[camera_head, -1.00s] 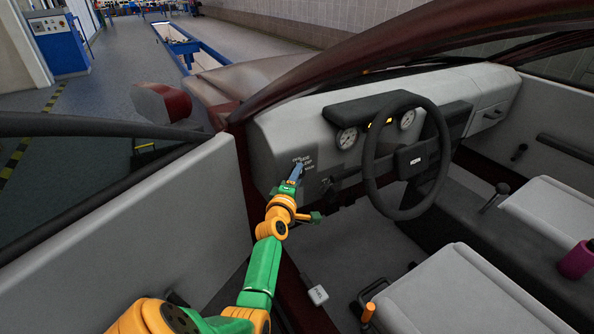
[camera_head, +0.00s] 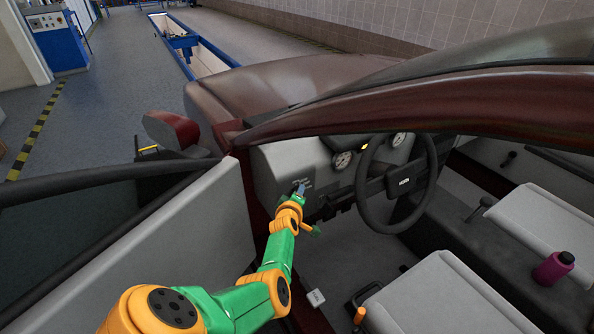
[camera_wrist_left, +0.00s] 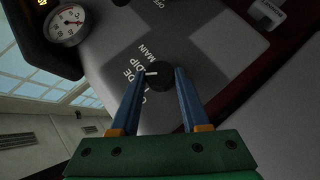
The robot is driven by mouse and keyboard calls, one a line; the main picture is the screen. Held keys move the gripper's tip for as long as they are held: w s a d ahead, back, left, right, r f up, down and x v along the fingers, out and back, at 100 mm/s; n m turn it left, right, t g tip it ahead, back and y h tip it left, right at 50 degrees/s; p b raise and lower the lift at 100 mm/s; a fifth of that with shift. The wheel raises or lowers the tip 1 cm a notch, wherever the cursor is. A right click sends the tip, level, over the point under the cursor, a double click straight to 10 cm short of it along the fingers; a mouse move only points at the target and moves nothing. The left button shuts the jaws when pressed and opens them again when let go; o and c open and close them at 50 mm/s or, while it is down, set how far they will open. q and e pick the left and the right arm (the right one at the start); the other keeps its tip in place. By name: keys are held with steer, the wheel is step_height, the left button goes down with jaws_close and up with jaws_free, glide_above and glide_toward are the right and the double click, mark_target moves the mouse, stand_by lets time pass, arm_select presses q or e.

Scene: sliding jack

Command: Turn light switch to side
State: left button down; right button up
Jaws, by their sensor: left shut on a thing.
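The light switch is a round black knob (camera_wrist_left: 158,76) with a white mark on a grey panel, seen in the left wrist view. Labels including "MAIN" and "DIP" are printed around it. My left gripper (camera_wrist_left: 160,79) has its two blue fingers on either side of the knob and is shut on it. In the head view my left gripper (camera_head: 300,189) reaches the dashboard (camera_head: 276,172) left of the steering wheel; the knob is too small and covered to make out there. My right gripper is not in view.
The steering wheel (camera_head: 364,188) stands right of my left gripper. The open car door (camera_head: 190,235) is on the left, and the roof pillar (camera_head: 400,110) crosses above. A gauge (camera_wrist_left: 68,25) shows in the left wrist view. Seats and a magenta bottle (camera_head: 553,268) are at the right.

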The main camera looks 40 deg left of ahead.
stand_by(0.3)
arm_select(q)
steer(key=shift+c, duration=1.9)
jaws_free()
steer(key=p+v, duration=0.4)
steer(key=v, duration=0.3)
